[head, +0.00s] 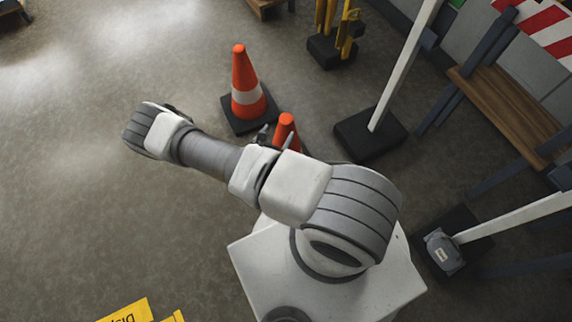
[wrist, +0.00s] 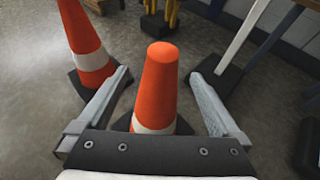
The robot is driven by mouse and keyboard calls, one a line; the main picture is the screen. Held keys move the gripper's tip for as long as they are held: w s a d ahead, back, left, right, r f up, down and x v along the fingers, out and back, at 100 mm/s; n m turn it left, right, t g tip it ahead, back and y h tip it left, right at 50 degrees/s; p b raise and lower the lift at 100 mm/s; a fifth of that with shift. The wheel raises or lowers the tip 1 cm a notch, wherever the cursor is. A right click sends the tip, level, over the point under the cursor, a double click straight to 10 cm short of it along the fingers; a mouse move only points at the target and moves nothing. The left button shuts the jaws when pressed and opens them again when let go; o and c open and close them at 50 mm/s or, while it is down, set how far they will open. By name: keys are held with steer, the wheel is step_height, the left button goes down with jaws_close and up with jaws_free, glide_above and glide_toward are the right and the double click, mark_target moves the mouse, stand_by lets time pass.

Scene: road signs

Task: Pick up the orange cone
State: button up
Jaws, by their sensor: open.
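An orange cone (wrist: 159,85) with a white band stands between the spread fingers of my gripper (wrist: 160,90) in the wrist view. My gripper (head: 276,137) is open there, one finger on each side of the cone. A second, taller-looking orange cone (head: 243,80) with a white band stands upright on a black base behind it. It also shows at the left of the wrist view (wrist: 83,42).
A white post on a black base (head: 370,133) stands right of the cones. Yellow posts (head: 333,46) stand at the back. A wooden bench (head: 508,113) and a barrier (head: 540,25) are at the right. A yellow sign (head: 128,312) lies at the bottom left. Floor at left is clear.

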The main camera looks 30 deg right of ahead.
mark_target(283, 125)
steer(key=b+x, duration=0.1)
steer(key=x, duration=0.4)
steer(key=shift+f, duration=0.15)
steer(key=shift+d+r+b+x, duration=0.15)
steer(key=shift+b+x, duration=0.3)
steer(key=shift+x, duration=0.6)
steer(key=shift+r+b+x, duration=0.1)
steer(key=shift+b+x, duration=0.4)
steer(key=shift+x, duration=0.55)
steer(key=shift+d+r+b+x, duration=0.15)
steer(key=shift+b+x, duration=0.3)
steer(key=shift+x, duration=0.65)
steer(key=shift+s, duration=0.1)
jaws_close()
steer(key=shift+r, duration=0.25)
